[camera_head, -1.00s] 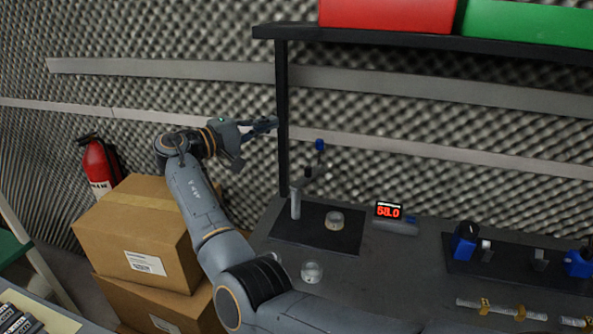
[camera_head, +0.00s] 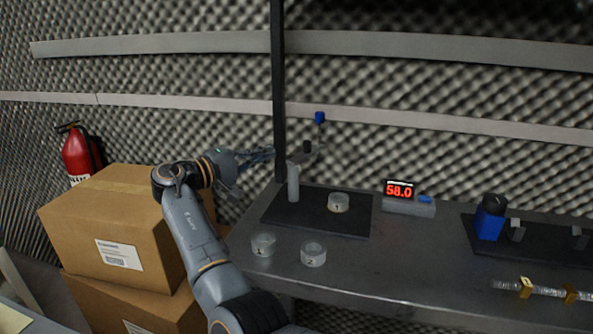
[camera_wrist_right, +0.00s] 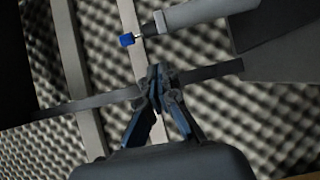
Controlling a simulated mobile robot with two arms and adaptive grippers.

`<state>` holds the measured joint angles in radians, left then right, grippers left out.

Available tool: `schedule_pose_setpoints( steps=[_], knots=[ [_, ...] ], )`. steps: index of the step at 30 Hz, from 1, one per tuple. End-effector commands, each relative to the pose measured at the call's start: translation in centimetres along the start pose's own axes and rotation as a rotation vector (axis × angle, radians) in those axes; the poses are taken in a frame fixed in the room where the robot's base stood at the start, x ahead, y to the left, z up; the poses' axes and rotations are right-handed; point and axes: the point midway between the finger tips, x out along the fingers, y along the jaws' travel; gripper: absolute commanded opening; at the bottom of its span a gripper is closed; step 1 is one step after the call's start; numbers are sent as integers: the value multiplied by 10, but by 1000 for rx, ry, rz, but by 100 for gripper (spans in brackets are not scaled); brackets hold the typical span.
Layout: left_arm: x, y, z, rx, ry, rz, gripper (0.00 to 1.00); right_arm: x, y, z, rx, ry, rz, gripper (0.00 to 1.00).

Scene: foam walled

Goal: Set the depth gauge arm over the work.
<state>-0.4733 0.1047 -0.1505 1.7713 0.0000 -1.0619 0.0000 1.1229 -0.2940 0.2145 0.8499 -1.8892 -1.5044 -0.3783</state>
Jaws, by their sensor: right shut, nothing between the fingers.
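The depth gauge has an upright grey post (camera_head: 293,183) on a dark base plate (camera_head: 352,225). Its arm (camera_head: 311,155) reaches from the post top to the right and back, with a blue knob (camera_head: 319,117) at its far end. The work, a short pale round piece (camera_head: 338,203), sits on the plate right of the post. My right gripper (camera_head: 271,154) is shut and empty, just left of the post top. In the right wrist view my fingertips (camera_wrist_right: 160,76) meet below the blue knob (camera_wrist_right: 127,39), apart from it. My left gripper is out of view.
Two clear rings, one marked 1 (camera_head: 263,244) and one marked 2 (camera_head: 313,253), stand at the bench's front left. A red display (camera_head: 399,191) reads 58.0. A dark shelf upright (camera_head: 278,90) rises behind my gripper. Boxes (camera_head: 110,225) stand left of the bench.

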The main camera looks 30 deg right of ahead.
Motion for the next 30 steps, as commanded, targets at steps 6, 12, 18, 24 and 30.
schedule_pose_setpoints(
  steps=[6,12,18,24,30],
  knots=[
    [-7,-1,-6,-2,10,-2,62,0,-14,0,1,0,1,0],
    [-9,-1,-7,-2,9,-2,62,0,-13,0,1,0,0,0],
    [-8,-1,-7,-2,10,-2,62,4,-13,0,1,-1,0,0],
    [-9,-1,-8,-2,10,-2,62,32,-13,1,1,-4,0,0],
    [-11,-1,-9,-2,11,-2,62,69,-13,1,1,-3,1,0]
  ],
)
